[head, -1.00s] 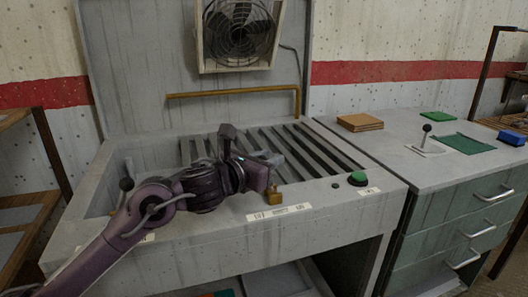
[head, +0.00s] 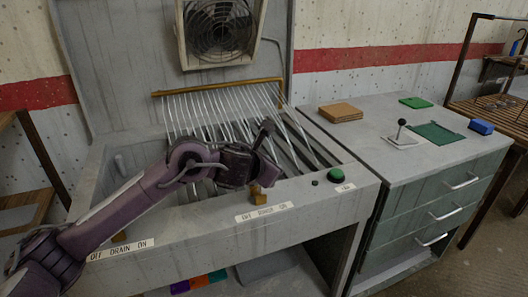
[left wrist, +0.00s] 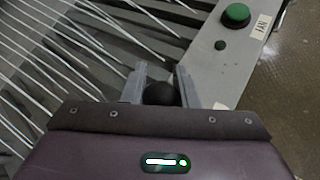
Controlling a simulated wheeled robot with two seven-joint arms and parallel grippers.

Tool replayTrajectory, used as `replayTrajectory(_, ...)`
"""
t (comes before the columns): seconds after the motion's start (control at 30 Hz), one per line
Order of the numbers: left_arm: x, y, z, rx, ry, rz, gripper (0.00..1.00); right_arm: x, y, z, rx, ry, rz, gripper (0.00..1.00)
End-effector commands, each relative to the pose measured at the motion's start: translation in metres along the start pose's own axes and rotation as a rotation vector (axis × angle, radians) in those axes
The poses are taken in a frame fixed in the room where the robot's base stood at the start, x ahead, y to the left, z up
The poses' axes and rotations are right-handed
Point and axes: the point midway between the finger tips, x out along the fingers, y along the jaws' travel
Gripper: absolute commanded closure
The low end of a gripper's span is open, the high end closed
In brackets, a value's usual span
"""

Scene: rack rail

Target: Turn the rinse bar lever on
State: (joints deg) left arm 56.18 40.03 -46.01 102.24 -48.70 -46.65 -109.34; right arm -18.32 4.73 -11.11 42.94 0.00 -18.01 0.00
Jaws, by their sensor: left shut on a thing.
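The rinse lever's black knob (left wrist: 160,93) sits between the two fingers of my left gripper (left wrist: 160,82) in the left wrist view. The gripper is shut on it. In the head view my left gripper (head: 262,168) is over the brass lever base (head: 262,193) on the sink's front ledge and hides the knob. The label below (head: 263,212) reads OFF on the left and ON on the right. The brass rinse bar (head: 218,87) at the back sends many thin streams of water down onto the slatted grate. My right gripper is not in view.
A green button (head: 335,175) stands on the ledge right of the lever. A drain label (head: 120,250) is at the front left. The right counter holds another black-knobbed lever (head: 402,123), a brown stack (head: 341,112) and a blue block (head: 481,127).

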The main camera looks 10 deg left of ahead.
Motion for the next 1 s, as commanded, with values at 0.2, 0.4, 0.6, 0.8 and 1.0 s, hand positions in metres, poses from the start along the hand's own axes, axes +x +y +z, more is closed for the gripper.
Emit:
replayTrajectory(0.2,0.006,-0.005,0.007,0.070,0.099,0.006,1.00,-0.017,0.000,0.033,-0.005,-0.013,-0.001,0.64)
replayTrajectory(0.4,0.012,-0.009,0.005,0.110,0.154,0.009,1.00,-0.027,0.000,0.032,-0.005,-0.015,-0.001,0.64)
replayTrajectory(0.6,0.015,-0.011,0.003,0.124,0.175,0.011,1.00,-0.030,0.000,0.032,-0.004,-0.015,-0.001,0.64)
replayTrajectory(0.8,0.016,-0.011,0.002,0.126,0.178,0.011,1.00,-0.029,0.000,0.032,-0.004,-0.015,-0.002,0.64)
replayTrajectory(1.0,0.016,-0.011,0.002,0.126,0.178,0.011,0.71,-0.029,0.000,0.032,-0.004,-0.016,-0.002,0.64)
